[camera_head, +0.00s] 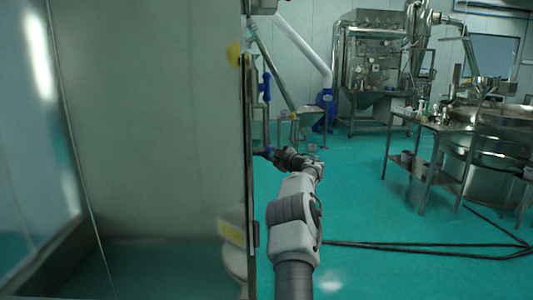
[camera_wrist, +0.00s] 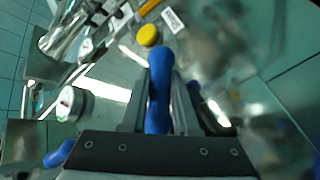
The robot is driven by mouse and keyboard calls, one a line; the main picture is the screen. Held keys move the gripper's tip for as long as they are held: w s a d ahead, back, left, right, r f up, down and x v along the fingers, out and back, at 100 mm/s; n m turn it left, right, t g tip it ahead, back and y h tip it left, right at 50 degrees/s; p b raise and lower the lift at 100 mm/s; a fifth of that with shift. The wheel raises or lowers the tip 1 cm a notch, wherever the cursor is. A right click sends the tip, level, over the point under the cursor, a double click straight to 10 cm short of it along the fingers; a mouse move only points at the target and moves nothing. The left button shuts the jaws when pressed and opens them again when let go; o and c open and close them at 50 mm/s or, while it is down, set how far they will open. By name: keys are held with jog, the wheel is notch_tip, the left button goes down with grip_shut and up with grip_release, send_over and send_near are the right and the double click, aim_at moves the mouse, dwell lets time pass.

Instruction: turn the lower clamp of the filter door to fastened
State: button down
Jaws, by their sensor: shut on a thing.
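The filter door appears as a large pale panel (camera_head: 150,120) filling the left of the head view, its dark edge nearly vertical. A blue upper clamp handle (camera_head: 266,86) stands upright along that edge. Lower on the edge, a small blue part of the lower clamp (camera_head: 266,152) shows at my gripper (camera_head: 275,154), mostly hidden by it. In the wrist view, my gripper (camera_wrist: 160,85) is shut on a blue handle (camera_wrist: 159,72), which lies lengthwise between the two fingers. The clamp's latch end is not clear.
A yellow knob (camera_wrist: 148,35) and a round white-faced gauge (camera_wrist: 72,104) show in the wrist view. A steel table (camera_head: 420,128) with vessels stands at the right. Black cables (camera_head: 430,246) lie on the green floor, which is otherwise open right of my arm.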

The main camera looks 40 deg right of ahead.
jog(key=shift+f, duration=0.1)
jog(key=t+b, duration=0.1)
jog(key=b, duration=0.1)
jog(key=n+b, duration=0.1)
jog(key=b, duration=0.1)
jog(key=shift+f+t, duration=0.25)
jog(key=shift+t, duration=0.15)
jog(key=shift+r+n+t+b, duration=0.3)
jog(key=shift+n+t+b, duration=0.5)
jog(key=shift+n+b, duration=0.1)
jog(key=shift+r+n+t+y, duration=0.1)
jog(key=shift+n+t+y, duration=0.3)
jog(key=shift+n+t, duration=0.15)
jog(key=shift+r+n, duration=0.1)
jog(key=shift+n, duration=0.15)
jog(key=c, duration=0.7)
grip_release()
jog(key=shift+s, duration=0.1)
